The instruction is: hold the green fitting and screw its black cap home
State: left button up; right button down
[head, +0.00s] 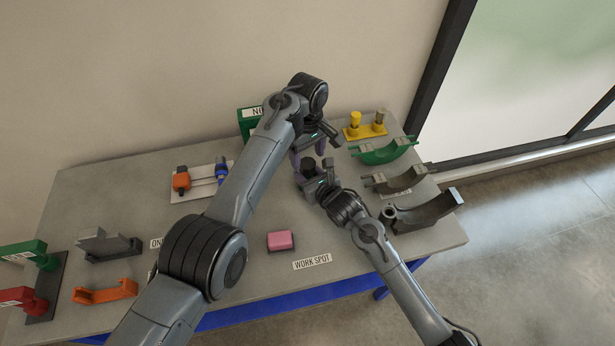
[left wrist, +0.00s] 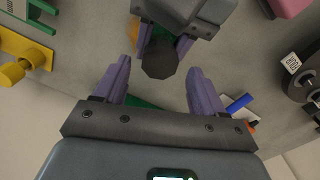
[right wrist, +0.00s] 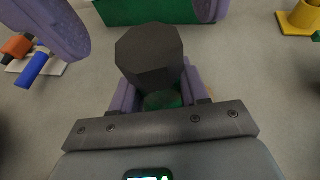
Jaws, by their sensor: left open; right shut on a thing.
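The green fitting (right wrist: 163,101) is between the fingers of my right gripper (right wrist: 160,90), which is shut on it. Its black cap (right wrist: 150,52) sits on top of the fitting, dark and many-sided; I cannot tell how far it is screwed on. In the left wrist view the cap (left wrist: 160,60) shows between the fingertips of my left gripper (left wrist: 158,68). That gripper is open, with a gap on both sides of the cap. In the head view my left gripper (head: 308,152) is just behind my right gripper (head: 313,172), and the arms mostly hide fitting and cap.
A pink block (head: 281,240) lies near the WORK SPOT label (head: 312,261). At the right are a yellow stand (head: 364,131), a green curved piece (head: 383,153) and grey curved pieces (head: 424,213). A green box (head: 247,122) stands behind; a white rack (head: 201,172) is left.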

aim_at(308, 163)
pick_arm(q)
jog(key=shift+f, duration=1.7)
jog(key=c, duration=1.1)
jog(key=m, duration=0.3)
jog(key=o, duration=1.2)
jog(key=shift+r, duration=0.1)
